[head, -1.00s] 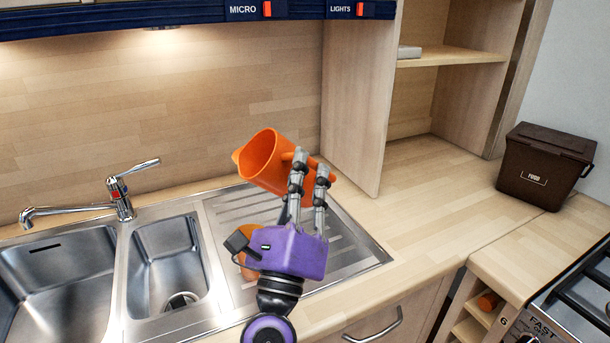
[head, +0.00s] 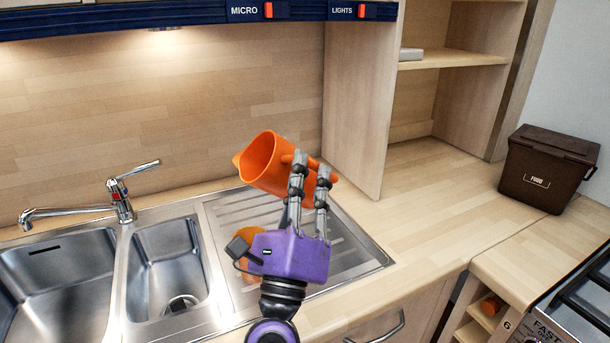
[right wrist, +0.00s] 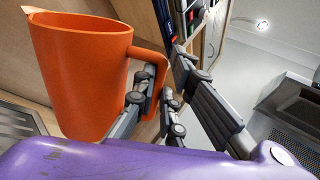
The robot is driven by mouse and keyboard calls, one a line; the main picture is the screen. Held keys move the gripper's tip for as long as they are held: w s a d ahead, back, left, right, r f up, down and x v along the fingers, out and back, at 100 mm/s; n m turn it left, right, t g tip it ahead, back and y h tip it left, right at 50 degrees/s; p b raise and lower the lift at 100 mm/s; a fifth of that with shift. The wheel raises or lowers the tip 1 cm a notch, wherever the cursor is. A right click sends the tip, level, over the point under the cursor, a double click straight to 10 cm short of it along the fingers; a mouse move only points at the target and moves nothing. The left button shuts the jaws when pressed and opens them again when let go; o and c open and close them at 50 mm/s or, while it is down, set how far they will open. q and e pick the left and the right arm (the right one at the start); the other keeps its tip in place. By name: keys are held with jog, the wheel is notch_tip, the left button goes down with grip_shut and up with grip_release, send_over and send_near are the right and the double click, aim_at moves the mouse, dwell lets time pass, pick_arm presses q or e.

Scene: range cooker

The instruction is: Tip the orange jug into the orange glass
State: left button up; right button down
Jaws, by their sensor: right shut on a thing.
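The orange jug (head: 268,166) is held above the steel draining board in the head view, tilted with its mouth and spout toward the left. My right gripper (head: 312,178) is shut on the jug's handle. The right wrist view also shows the jug (right wrist: 88,75) with its handle between the fingers of the gripper (right wrist: 165,110). An orange object (head: 248,268), probably the orange glass, stands on the draining board, mostly hidden behind my purple right wrist. No liquid shows leaving the jug. My left gripper is in neither view.
The draining board (head: 350,252) lies beside a double steel sink (head: 165,262) with a tap (head: 122,200). A wooden cupboard side (head: 362,100) rises behind and to the right of the jug. A brown food bin (head: 545,170) stands on the right worktop.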

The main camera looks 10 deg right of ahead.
jog(key=shift+n, duration=0.3)
jog(key=shift+a+f+n+t+y+b, duration=0.1)
jog(key=shift+a+n+t+y+b, duration=0.1)
jog(key=shift+n+t+y+b, duration=0.45)
dwell(0.4)
dwell(0.8)
jog(key=shift+a+f+n+t+b, duration=0.15)
jog(key=shift+f+n+t+b, duration=0.15)
jog(key=shift+b, duration=0.7)
jog(key=shift+n+b, duration=0.25)
jog(key=shift+b, duration=0.05)
jog(key=shift+a+t+b, duration=0.15)
jog(key=shift+t+b, duration=0.3)
